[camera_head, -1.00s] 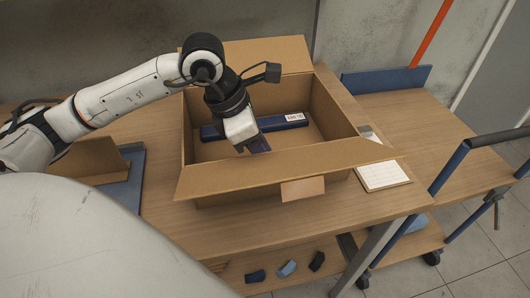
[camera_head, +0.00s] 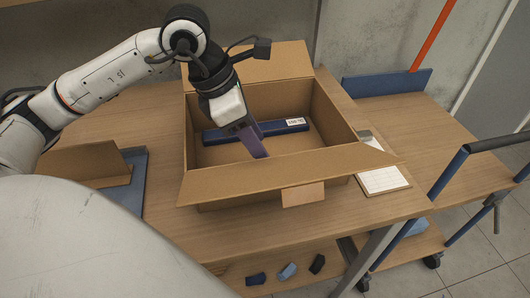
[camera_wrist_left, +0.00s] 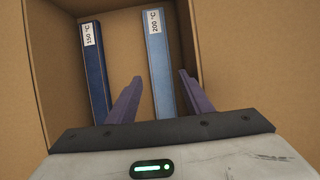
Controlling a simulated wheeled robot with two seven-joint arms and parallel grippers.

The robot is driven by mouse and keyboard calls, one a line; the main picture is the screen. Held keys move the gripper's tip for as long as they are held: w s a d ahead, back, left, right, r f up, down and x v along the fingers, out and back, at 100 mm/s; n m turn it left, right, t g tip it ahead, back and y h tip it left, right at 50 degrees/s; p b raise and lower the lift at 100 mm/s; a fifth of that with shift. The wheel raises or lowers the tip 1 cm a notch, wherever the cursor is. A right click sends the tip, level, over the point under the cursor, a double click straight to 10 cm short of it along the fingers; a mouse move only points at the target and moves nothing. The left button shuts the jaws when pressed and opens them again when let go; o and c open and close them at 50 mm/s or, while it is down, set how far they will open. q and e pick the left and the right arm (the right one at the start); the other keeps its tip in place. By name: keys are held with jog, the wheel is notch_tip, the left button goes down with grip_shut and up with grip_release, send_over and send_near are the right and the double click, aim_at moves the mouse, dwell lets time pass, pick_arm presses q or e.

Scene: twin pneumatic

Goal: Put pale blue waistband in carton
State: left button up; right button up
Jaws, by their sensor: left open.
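The carton (camera_head: 330,162) stands open on the wooden table with its flaps spread. In the left wrist view, the pale blue waistband (camera_wrist_left: 161,75) is a long strip labelled 200 °C, lying inside the carton (camera_wrist_left: 240,50). A dark blue strip (camera_wrist_left: 96,75) labelled 150 °C lies to its left, apart from it. It also shows in the head view (camera_head: 272,128). My left gripper (camera_head: 258,148) is over the carton, its purple fingers pointing down into it. It is open, with the pale blue strip between and beyond the fingers. My arm and gripper hide that strip in the head view.
A cardboard piece on a blue tray (camera_head: 133,195) stands left of the carton. A white sheet (camera_head: 383,180) lies to its right. Several small blue and dark pieces (camera_head: 287,271) rest on the lower shelf. A cart with blue rails (camera_head: 450,175) adjoins at right.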

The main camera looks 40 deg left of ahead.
pick_arm(q)
jog(key=v, duration=0.7)
jog(key=shift+r, duration=0.1)
